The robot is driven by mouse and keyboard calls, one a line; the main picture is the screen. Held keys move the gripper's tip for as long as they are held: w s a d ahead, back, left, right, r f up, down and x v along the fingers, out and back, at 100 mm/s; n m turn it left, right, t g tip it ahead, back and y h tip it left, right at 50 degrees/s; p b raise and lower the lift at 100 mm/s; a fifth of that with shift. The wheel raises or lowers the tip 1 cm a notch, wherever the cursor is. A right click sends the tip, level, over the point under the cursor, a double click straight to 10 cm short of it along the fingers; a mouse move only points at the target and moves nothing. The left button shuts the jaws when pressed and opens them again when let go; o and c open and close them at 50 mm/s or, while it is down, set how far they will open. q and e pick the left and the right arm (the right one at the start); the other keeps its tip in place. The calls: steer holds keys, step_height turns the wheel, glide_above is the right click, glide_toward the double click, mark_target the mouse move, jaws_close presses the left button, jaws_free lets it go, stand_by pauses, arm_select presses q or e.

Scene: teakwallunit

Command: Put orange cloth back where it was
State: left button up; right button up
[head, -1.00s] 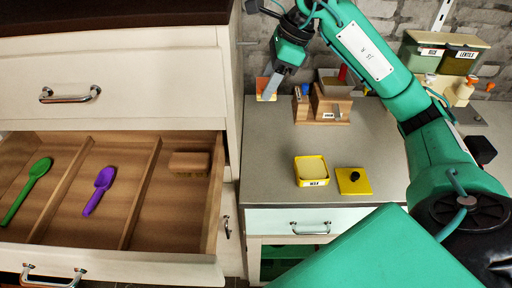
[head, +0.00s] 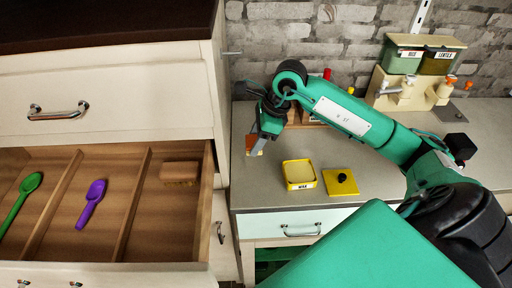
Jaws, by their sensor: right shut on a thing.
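The orange cloth (head: 250,144) is a small piece at the tip of my right gripper (head: 258,147), above the left part of the grey counter. The gripper points down and is shut on the cloth. Its fingers hide part of the cloth. I cannot tell whether the cloth touches the counter. My left gripper is not in view.
A yellow container (head: 299,174) and its yellow lid (head: 340,182) sit near the counter's front. A wooden block rack (head: 311,113) stands behind my arm. Dispensers (head: 418,75) are at the back right. An open drawer (head: 125,255) holds a green spoon, purple scoop and brush.

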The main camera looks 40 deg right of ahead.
mark_target(256, 159)
steer(key=shift+f+p, duration=0.35)
steer(key=shift+f, duration=1.85)
steer(key=shift+f+b, duration=0.2)
steer(key=shift+b, duration=0.15)
steer(key=o, duration=0.9)
steer(key=shift+r, duration=0.1)
steer(key=shift+r, duration=0.1)
